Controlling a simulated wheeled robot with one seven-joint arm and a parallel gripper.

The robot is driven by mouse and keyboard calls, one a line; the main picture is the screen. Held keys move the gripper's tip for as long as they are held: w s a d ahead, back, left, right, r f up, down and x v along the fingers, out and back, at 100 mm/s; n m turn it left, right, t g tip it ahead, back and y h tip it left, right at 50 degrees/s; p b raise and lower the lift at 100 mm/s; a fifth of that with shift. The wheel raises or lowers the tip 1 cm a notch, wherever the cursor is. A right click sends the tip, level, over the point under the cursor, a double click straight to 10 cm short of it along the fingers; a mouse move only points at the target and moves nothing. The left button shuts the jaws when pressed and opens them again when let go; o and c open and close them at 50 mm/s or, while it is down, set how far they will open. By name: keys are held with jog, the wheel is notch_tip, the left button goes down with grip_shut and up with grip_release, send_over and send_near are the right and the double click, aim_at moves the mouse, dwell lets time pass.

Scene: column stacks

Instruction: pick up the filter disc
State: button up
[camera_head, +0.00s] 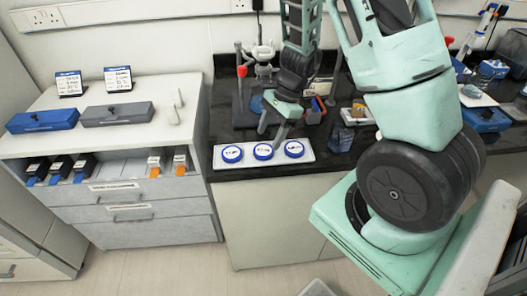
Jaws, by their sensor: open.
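Three round discs with blue rims and white, dark-marked tops lie in a row on a white tray (219,165) at the counter's front edge: a left disc (232,154), a middle disc (264,151) and a right disc (294,149). They look alike, and I cannot tell which is the filter disc. My gripper (270,138) points down, open, with its fingers by the middle and right discs. Nothing shows between the fingers. I cannot tell whether they touch anything.
A stand with a red knob (242,71) is behind the tray. Small containers (315,110) stand right of my gripper. On the left cabinet lie a blue case (42,118) and a grey case (117,114), with two label cards behind. My arm covers much of the right counter.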

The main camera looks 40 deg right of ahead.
aim_at(263, 150)
jog(key=x, duration=0.4)
jog(key=shift+f, duration=0.2)
jog(key=c, duration=0.6)
jog(key=shift+r, duration=0.1)
